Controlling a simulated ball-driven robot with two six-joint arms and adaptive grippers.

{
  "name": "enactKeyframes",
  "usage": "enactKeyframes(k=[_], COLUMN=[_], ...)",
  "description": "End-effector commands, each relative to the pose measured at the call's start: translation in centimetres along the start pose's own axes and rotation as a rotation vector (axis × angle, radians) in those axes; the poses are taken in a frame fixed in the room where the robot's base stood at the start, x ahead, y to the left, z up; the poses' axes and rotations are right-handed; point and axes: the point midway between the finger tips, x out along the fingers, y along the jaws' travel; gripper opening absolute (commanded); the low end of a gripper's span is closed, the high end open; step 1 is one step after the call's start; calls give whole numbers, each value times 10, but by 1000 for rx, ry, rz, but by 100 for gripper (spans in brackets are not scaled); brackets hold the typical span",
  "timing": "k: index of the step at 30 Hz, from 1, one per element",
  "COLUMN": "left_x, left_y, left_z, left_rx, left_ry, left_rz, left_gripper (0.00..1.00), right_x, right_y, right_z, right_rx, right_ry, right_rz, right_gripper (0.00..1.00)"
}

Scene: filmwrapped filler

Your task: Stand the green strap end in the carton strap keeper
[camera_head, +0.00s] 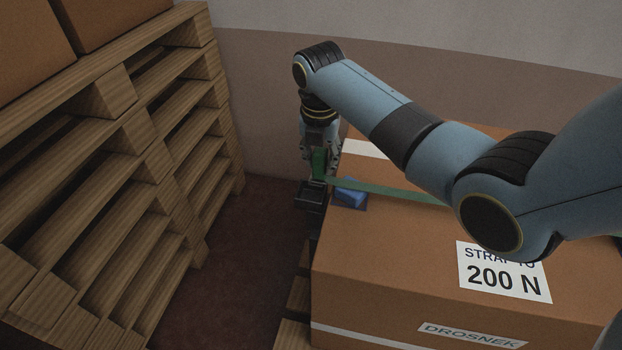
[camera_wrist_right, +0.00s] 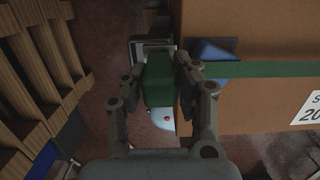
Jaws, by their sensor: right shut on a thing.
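My right gripper (camera_head: 319,160) is shut on the green strap end (camera_head: 318,170), just off the carton's left edge. In the wrist view the gripper (camera_wrist_right: 160,75) has a finger on each side of the green end (camera_wrist_right: 158,88). The green strap (camera_head: 395,190) runs from there to the right across the carton top (camera_head: 400,235). A dark, box-like holder (camera_head: 307,197), which looks like the strap keeper, is just below the strap end at the carton's left side. I cannot tell whether they touch. My left gripper is out of view.
A blue piece (camera_head: 350,193) sits at the carton's left edge by the strap. Wooden pallets (camera_head: 130,160) are stacked on the left, with brown boxes on top. Dark red floor (camera_head: 250,240) lies clear between the pallets and the carton.

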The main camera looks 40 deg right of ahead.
Motion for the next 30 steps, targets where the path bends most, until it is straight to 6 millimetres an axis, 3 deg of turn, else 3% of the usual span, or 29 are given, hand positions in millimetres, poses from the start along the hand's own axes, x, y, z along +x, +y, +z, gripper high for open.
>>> enactKeyframes(k=[4, 7, 15, 26, 27, 30], left_x=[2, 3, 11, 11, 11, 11], left_y=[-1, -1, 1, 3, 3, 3], left_z=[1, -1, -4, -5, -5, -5], left_rx=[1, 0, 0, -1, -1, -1], left_ry=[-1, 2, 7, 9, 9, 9], left_rz=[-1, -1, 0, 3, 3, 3], left_gripper=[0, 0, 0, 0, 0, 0], right_x=[9, 14, 50, 53, 53, 53], right_y=[14, 17, 17, 16, 16, 16], right_z=[-13, -15, -20, -20, -20, -20], right_rx=[0, 0, 1, 1, 1, 1], right_ry=[0, -2, -2, -1, -1, -1], right_rz=[1, 0, 0, 0, 0, 0], right_gripper=[0, 0, 0, 0, 32, 45])
